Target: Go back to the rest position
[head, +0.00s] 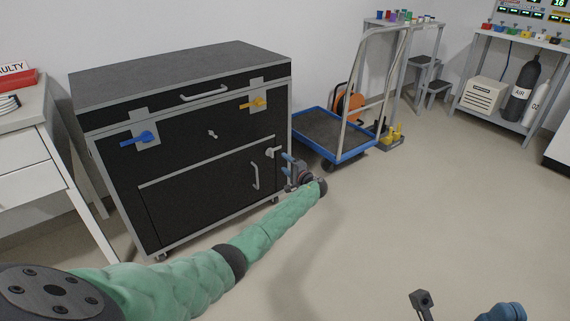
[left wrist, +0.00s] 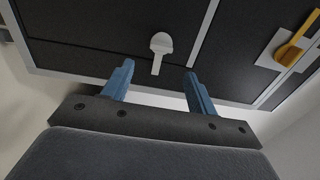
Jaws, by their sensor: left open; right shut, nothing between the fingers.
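My left gripper (head: 289,165) is at the end of the green arm, by the right front edge of the black cabinet (head: 215,125). It is open, and its two blue fingers also show in the left wrist view (left wrist: 160,85). A pale latch (left wrist: 160,44) on the cabinet shows between and beyond the fingertips there. The same latch shows in the head view (head: 272,152), beside the fingers. The gripper holds nothing. My right gripper (head: 503,312) shows only as blue tips at the bottom edge of the head view. It is shut with nothing in it.
The cabinet has a blue handle (head: 140,138) and a yellow handle (head: 256,103). A blue-edged trolley (head: 340,155) stands right behind the left gripper. A white desk (head: 30,150) is at the left. A bench (head: 515,42) with gas cylinders is at the back right. The floor at centre right is clear.

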